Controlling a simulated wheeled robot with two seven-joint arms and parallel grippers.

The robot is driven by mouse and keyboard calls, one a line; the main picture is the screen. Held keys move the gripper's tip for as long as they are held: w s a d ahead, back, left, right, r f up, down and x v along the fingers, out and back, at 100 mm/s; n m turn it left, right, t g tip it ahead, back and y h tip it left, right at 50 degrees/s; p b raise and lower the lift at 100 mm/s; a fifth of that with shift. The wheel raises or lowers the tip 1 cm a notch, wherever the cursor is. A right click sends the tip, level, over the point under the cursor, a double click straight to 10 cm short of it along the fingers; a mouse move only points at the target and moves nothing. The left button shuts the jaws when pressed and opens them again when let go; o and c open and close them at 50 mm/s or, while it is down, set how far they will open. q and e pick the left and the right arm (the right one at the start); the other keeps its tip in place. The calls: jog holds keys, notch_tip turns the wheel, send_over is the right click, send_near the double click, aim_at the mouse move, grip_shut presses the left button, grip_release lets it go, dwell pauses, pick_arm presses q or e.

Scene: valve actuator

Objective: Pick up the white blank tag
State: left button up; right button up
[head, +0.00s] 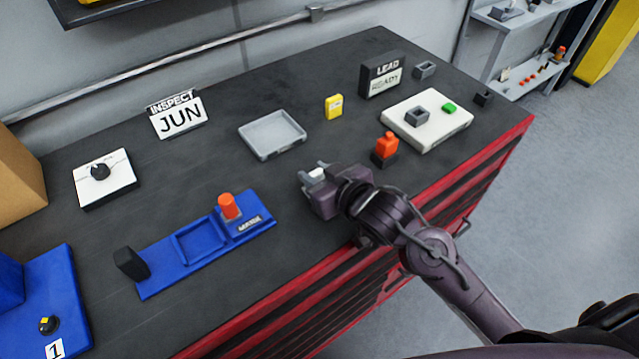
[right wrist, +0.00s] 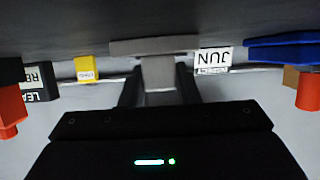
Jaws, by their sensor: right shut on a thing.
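My right gripper (head: 313,174) is low over the dark bench top, in front of the grey tray. Its fingers are shut on a small pale piece, the white blank tag (head: 317,172), of which only a bit shows in the head view. In the right wrist view, which is upside down, the tag (right wrist: 159,76) is a plain pale grey-white block between the two dark fingers (right wrist: 159,88). I cannot tell whether it touches the bench. My left gripper is in neither view.
The empty grey tray (head: 272,153) lies just behind the gripper. A yellow tag (head: 334,106) and an orange-topped block (head: 386,146) stand to the right. A blue fixture (head: 163,266) with an orange knob (head: 229,206) lies to the left. An INSPECT JUN sign (head: 178,117) stands farther back.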

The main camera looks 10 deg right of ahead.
grip_shut()
jog(key=shift+r, duration=0.15)
jog(key=shift+r, duration=0.3)
notch_tip(320, 180, up, 9)
jog(key=shift+r+p, duration=0.1)
jog(key=shift+p, duration=0.9)
notch_tip(320, 180, up, 10)
jog(key=p, duration=0.6)
send_over(317, 173)
